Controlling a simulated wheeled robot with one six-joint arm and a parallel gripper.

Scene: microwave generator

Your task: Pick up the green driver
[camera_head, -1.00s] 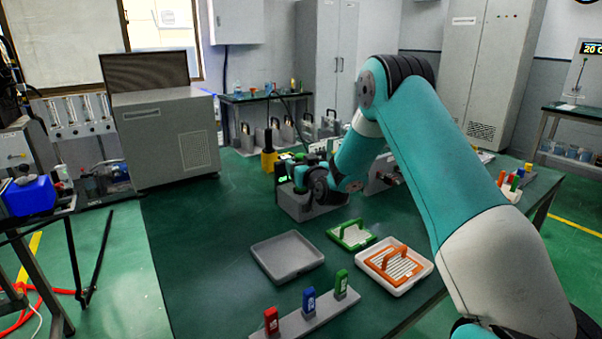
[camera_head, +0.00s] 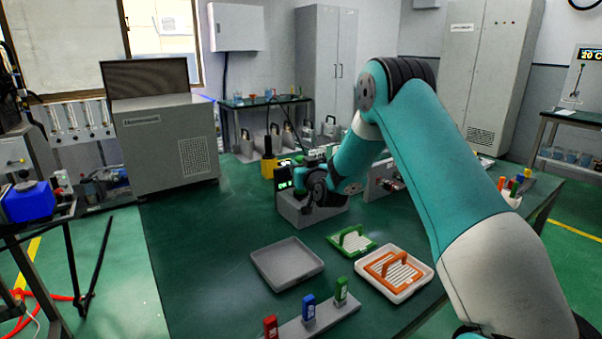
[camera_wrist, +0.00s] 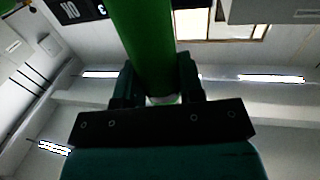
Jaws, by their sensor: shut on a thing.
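The green driver (camera_wrist: 145,40) shows in the wrist view as a thick green cylinder running from the top edge down between the two dark fingers. My gripper (camera_wrist: 160,90) is shut on it, with one finger on each side. The driver's far end is outside the wrist view. The driver cannot be clearly made out there.
On the green table (camera_head: 215,250) are an empty grey tray (camera_head: 256,269), a green rack (camera_head: 352,238), a white tray with an orange rack (camera_head: 392,268), and a holder with red, blue and green upright pieces (camera_head: 310,321). A large grey machine (camera_head: 165,140) stands back left.

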